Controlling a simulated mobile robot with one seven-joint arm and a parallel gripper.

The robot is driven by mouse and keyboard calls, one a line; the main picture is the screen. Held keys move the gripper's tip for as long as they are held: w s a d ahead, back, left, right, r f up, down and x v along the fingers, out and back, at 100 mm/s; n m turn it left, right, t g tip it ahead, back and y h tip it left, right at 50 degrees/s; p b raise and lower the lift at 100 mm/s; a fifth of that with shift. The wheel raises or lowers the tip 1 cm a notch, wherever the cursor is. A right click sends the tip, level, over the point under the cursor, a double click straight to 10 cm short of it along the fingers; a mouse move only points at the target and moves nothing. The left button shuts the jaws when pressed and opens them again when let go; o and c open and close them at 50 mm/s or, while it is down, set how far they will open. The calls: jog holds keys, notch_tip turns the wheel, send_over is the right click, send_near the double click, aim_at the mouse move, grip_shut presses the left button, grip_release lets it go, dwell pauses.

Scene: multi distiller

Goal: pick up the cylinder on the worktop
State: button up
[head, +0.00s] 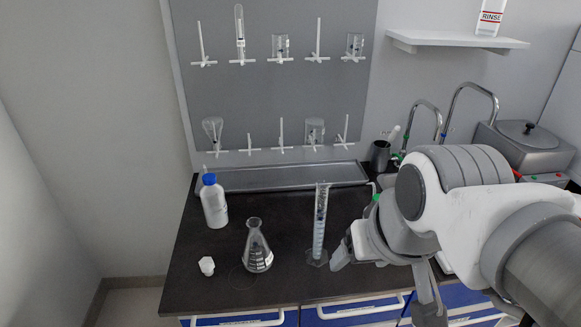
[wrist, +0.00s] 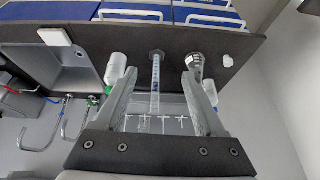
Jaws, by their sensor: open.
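The cylinder (head: 320,225) is a clear, tall, narrow measuring cylinder with scale marks and a wide foot. It stands upright on the dark worktop (head: 285,283), near its front edge. In the wrist view the cylinder (wrist: 156,75) appears between the two fingers, with its foot toward the picture's top. My gripper (wrist: 161,82) is open, with nothing between its fingertips that I can see touching. In the head view my gripper is just right of the cylinder, and a finger lies close to its foot. The exact gap is unclear.
A conical flask (head: 257,252) stands left of the cylinder. A blue-capped bottle (head: 213,205) and a small white stopper (head: 207,265) are further left. A white bottle (wrist: 116,67) stands beside the left finger in the wrist view. A pegboard (head: 275,95) with glassware rises behind.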

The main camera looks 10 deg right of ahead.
notch_tip(320, 180, down, 8)
jog(key=a+m+g+y+b, duration=0.1)
jog(key=a+m+g+y, duration=0.1)
jog(key=m+g+y, duration=0.25)
jog(key=m+t+y+b, duration=0.2)
jog(key=m+t+y, duration=0.5)
jog(key=m+t, duration=1.1)
send_near(324, 229)
jog(key=w+a+r+m+g, duration=0.1)
jog(key=w, duration=0.1)
jog(key=w+a+r+m+g, duration=0.1)
jog(key=w+a+m+g, duration=0.1)
jog(key=w, duration=0.1)
jog(key=w+a+r+m+g, duration=0.1)
jog(key=w+m+g, duration=0.1)
jog(key=shift+w+a+r, duration=0.15)
jog(key=shift+w+a, duration=0.05)
jog(key=shift+w, duration=0.05)
jog(key=shift+f+b+x, duration=0.2)
jog(key=shift+b+x, duration=0.1)
jog(key=shift+x, duration=2.3)
jog(key=shift+s+a, duration=0.1)
grip_shut()
